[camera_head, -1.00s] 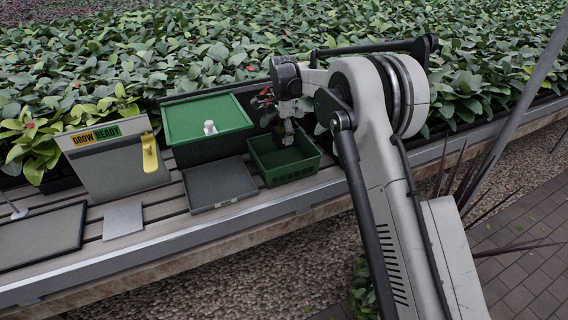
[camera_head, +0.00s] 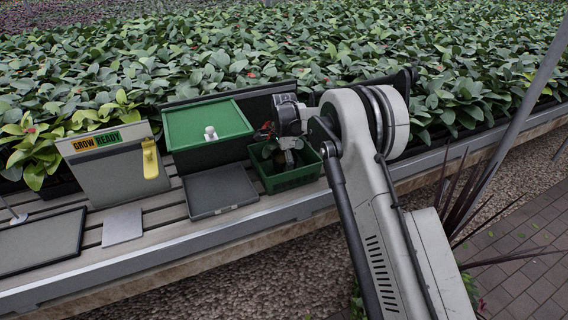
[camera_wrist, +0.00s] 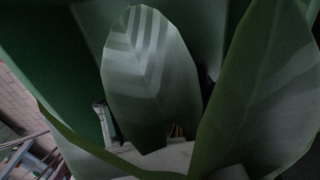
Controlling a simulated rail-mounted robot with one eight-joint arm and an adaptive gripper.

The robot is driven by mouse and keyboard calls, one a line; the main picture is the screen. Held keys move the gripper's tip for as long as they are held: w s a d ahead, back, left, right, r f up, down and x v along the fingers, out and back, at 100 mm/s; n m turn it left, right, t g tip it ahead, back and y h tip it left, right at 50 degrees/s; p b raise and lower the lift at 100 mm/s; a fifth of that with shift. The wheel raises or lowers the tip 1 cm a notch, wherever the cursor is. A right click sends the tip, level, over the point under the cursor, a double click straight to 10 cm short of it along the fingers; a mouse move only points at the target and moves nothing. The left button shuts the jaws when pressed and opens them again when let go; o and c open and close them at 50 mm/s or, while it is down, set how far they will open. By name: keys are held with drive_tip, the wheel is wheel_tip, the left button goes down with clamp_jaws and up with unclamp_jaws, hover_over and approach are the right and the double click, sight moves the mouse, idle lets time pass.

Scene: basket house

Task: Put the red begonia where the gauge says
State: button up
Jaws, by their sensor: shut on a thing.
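The gauge (camera_head: 108,160) is a grey slanted board with an orange GROW field and a green READY field. Its yellow pointer (camera_head: 150,158) is at the right, by READY. My gripper (camera_head: 289,160) is shut on the red begonia (camera_head: 268,150), down at the open green crate (camera_head: 292,180). Leaves and a little red show beside the gripper. The begonia's lower part is hidden by the crate and gripper; I cannot tell whether it touches the crate floor. Large begonia leaves (camera_wrist: 150,80) fill the wrist view and hide the fingertips.
A dark box with a green lid (camera_head: 190,118) and white knob stands left of the crate. A dark grey tray (camera_head: 220,190) lies in front of it. A light tile (camera_head: 122,226) and a dark panel (camera_head: 40,242) lie further left. Dense plants grow behind.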

drive_tip(key=shift+f, duration=0.2)
drive_tip(key=o, duration=1.6)
drive_tip(key=shift+o, duration=0.2)
drive_tip(key=shift+r, duration=0.1)
